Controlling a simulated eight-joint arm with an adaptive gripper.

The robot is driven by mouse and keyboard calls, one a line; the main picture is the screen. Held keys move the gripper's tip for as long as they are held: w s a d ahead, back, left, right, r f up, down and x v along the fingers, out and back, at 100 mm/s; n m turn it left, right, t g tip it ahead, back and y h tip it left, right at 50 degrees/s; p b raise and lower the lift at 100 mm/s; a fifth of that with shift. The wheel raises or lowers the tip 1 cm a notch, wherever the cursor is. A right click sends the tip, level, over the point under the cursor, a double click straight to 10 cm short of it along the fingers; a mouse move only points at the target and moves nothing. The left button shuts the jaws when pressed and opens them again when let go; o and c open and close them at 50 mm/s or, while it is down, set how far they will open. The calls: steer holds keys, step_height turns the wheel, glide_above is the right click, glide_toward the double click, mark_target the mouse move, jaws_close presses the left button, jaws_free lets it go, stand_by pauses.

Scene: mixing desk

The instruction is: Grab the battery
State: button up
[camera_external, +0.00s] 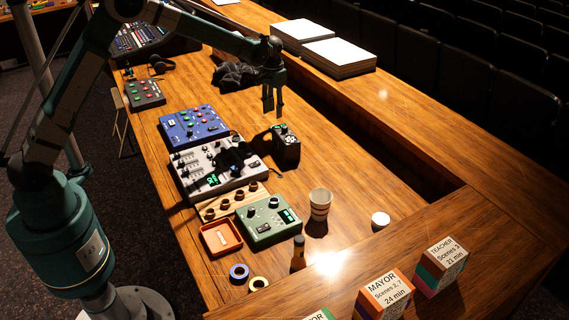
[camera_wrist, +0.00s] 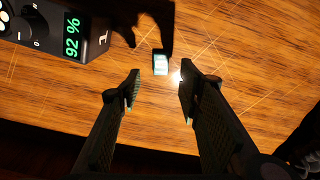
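My gripper (camera_external: 273,112) hangs above the desk, just behind the black device with green lights, its fingers pointing down. In the wrist view my gripper (camera_wrist: 160,78) is open, with nothing between its fingers. A small dark block with a pale, bright face (camera_wrist: 160,63) lies on the wood just beyond the gap between the fingertips. I cannot tell for sure whether it is the battery. A small upright cylinder (camera_external: 298,252), dark and orange, stands near the front of the desk in the external view, far from my gripper; it could also be a battery.
The black device (camera_external: 286,148) stands close to my gripper; a black device reading 92 % (camera_wrist: 60,28) is at upper left in the wrist view. Wood right of the device is clear.

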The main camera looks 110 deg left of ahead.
steer(key=shift+s+a+f, duration=0.1)
steer(key=shift+s+a, duration=0.05)
steer(key=shift+f, duration=1.3)
steer(key=shift+f+b, duration=0.45)
steer(key=shift+f, duration=2.15)
steer(key=c, duration=0.9)
